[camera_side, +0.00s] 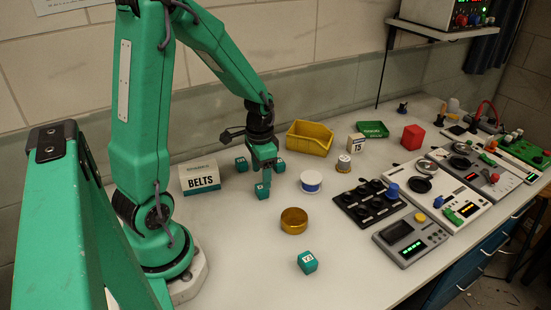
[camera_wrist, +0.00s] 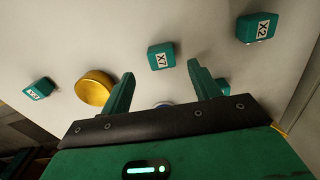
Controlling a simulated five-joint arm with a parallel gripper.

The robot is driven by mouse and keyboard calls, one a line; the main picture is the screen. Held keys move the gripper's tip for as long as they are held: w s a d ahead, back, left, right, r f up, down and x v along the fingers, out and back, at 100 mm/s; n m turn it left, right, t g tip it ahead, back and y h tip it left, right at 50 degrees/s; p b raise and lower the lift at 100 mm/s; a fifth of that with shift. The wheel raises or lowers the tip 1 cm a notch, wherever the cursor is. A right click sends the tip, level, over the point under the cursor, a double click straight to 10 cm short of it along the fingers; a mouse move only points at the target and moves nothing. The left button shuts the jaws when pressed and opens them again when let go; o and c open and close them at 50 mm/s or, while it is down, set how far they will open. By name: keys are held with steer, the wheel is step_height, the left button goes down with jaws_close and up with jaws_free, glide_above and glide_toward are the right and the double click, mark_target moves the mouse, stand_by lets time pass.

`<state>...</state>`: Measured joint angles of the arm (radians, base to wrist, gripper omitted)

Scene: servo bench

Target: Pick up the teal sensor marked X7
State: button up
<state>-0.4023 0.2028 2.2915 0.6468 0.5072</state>
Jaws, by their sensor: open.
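The teal sensor marked X7 (camera_wrist: 161,56) is a small cube with a white label, lying on the bench. In the wrist view it shows just beyond my fingertips and roughly between their lines. My gripper (camera_wrist: 160,69) is open, with nothing between its fingers. In the side view my gripper (camera_side: 265,175) points down, just above a teal cube (camera_side: 262,190) that appears to be the same sensor; its label is too small to read there. Whether the fingers touch it is unclear.
Another teal cube, marked X2 (camera_wrist: 257,28), lies to the right. A further cube (camera_wrist: 222,85) is partly hidden by my right finger. One more teal cube (camera_side: 307,262) lies near a gold tin (camera_side: 294,221). A white tin (camera_side: 311,182) and BELTS box (camera_side: 200,178) stand nearby.

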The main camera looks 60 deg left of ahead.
mark_target(261, 185)
steer(key=shift+a+f, duration=0.15)
steer(key=shift+f, duration=2.45)
steer(key=shift+c, duration=0.2)
steer(key=c, duration=1)
